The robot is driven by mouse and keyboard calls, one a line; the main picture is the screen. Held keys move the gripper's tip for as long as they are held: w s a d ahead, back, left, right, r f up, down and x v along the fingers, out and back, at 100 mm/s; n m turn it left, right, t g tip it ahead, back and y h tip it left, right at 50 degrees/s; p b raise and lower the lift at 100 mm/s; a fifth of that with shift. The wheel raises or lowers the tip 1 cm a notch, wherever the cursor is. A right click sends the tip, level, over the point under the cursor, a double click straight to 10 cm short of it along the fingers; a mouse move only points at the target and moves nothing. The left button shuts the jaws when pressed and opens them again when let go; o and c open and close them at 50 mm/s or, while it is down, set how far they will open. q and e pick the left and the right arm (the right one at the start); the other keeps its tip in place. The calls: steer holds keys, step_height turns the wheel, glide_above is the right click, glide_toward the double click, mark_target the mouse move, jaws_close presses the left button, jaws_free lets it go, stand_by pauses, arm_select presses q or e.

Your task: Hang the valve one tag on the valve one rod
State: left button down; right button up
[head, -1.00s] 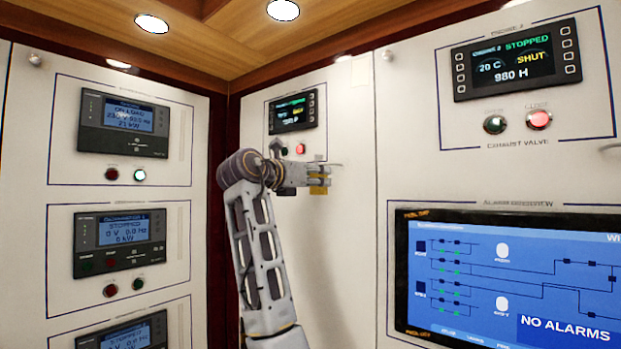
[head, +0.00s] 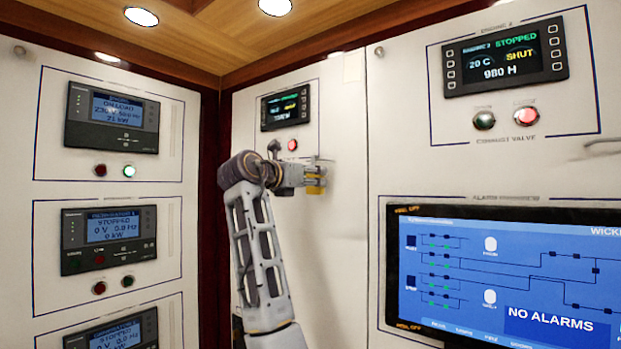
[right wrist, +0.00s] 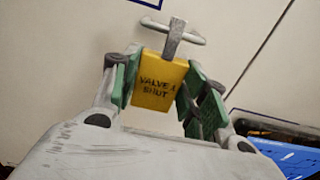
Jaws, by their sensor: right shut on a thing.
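The yellow tag (right wrist: 160,83) is lettered "VALVE 1 SHUT". My right gripper (right wrist: 163,90) is shut on it, with green pads at both sides. In the head view my right gripper (head: 312,177) and the tag (head: 316,186) are close to the back panel, below its small display. A grey upright strip with a crossbar, apparently the tag's hook at the rod (right wrist: 178,33), stands above the tag's top edge. I cannot tell whether the hook is seated on the rod or only in front of it. My left gripper is not in view.
A small engine display (head: 285,107) and a red lamp (head: 292,145) are just above my right gripper. Another rod (head: 602,143) sticks out on the right panel. The alarm screen (head: 505,270) is at lower right. Generator panels (head: 112,118) line the left wall.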

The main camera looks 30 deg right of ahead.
steer(key=o, duration=1.1)
steer(key=shift+c, duration=0.2)
steer(key=v, duration=1.2)
steer(key=shift+w, duration=0.1)
